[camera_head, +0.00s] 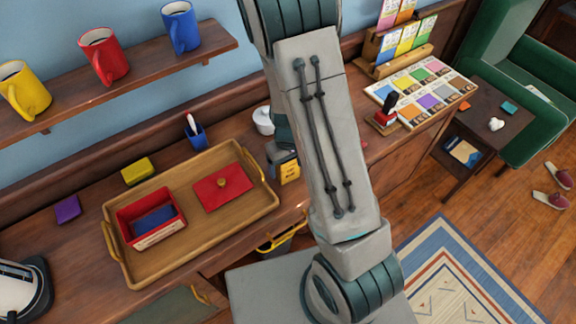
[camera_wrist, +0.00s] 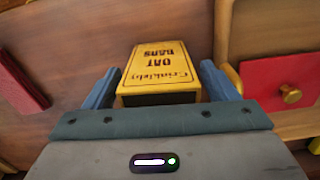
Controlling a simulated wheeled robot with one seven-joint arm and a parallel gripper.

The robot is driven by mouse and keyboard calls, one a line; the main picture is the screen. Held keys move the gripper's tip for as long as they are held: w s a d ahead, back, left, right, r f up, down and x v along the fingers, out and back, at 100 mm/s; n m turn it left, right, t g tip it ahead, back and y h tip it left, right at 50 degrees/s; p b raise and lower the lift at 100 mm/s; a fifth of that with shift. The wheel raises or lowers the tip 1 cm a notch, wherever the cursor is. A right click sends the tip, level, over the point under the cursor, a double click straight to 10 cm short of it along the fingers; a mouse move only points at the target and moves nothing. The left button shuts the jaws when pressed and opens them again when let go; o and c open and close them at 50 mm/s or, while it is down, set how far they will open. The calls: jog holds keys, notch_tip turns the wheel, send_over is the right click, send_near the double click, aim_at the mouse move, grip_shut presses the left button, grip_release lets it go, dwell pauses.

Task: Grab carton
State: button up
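The carton (camera_wrist: 158,68) is a yellow box with dark lettering reading "Crinkleby OAT BARS", upside down in the wrist view. It lies between the two blue fingers of my gripper (camera_wrist: 160,82). The fingers stand wide apart, one on each side of the carton, with slim gaps that look clear of it. In the head view the carton (camera_head: 290,172) shows as a small yellow patch on the desk beside my arm, right of the tray. My arm and grey gripper parts hide most of it there.
The wooden tray (camera_head: 128,268) holds a red box (camera_head: 165,203) and a red lid with a knob (camera_head: 222,188). A blue pen cup (camera_head: 197,138) and a white pot (camera_head: 263,121) stand behind. A stamp (camera_head: 386,113) is to the right.

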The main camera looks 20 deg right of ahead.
jog(key=c, duration=0.9)
jog(key=shift+o, duration=0.2)
